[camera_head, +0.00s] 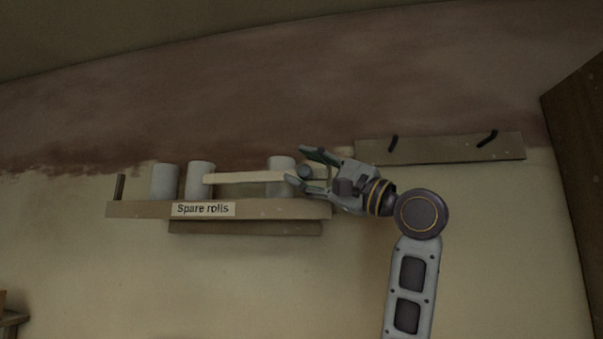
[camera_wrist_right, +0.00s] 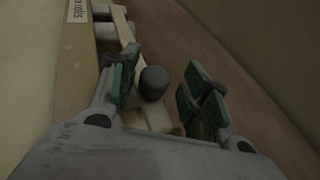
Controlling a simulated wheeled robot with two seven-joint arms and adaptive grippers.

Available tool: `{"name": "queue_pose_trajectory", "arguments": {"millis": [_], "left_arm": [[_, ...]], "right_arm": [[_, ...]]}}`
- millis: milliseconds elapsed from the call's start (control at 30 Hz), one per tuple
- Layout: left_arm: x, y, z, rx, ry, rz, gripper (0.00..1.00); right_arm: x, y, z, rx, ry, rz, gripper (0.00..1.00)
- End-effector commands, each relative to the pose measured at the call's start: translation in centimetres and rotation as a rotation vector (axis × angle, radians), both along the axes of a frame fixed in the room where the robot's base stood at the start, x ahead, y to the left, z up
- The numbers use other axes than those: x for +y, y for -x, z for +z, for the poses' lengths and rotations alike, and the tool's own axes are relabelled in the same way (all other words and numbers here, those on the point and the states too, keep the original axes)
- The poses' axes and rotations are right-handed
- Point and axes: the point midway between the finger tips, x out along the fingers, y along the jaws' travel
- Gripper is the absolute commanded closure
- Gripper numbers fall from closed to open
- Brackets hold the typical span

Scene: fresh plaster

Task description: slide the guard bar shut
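The pale guard bar (camera_head: 240,178) runs level across the front of the shelf (camera_head: 270,209) labelled "Spare rolls". Its left end is at the middle roll, and a gap lies between it and the short post (camera_head: 120,187) at the shelf's left end. A dark round knob (camera_head: 305,172) sits at the bar's right part and also shows in the right wrist view (camera_wrist_right: 153,83). My right gripper (camera_head: 305,170) is open with its fingers on either side of the knob. The knob looks closer to one finger; contact cannot be told. My left gripper is not in view.
Several white rolls (camera_head: 165,181) stand on the shelf behind the bar's line. A board with dark pegs (camera_head: 440,149) is on the wall to the right. A brown wooden piece (camera_head: 575,150) stands at the far right.

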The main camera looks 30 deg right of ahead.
Motion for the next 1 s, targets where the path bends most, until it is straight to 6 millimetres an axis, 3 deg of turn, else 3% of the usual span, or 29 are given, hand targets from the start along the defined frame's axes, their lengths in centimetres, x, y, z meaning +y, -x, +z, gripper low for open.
{"name": "queue_pose_trajectory", "arguments": {"millis": [467, 1000], "left_arm": [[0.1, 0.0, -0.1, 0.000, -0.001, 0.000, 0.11], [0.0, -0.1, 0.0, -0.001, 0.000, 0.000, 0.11]], "right_arm": [[-0.1, 0.5, -0.7, 0.007, 0.004, 0.005, 0.53], [-3.5, 5.9, -3.5, 0.004, 0.003, 0.001, 0.53]]}}
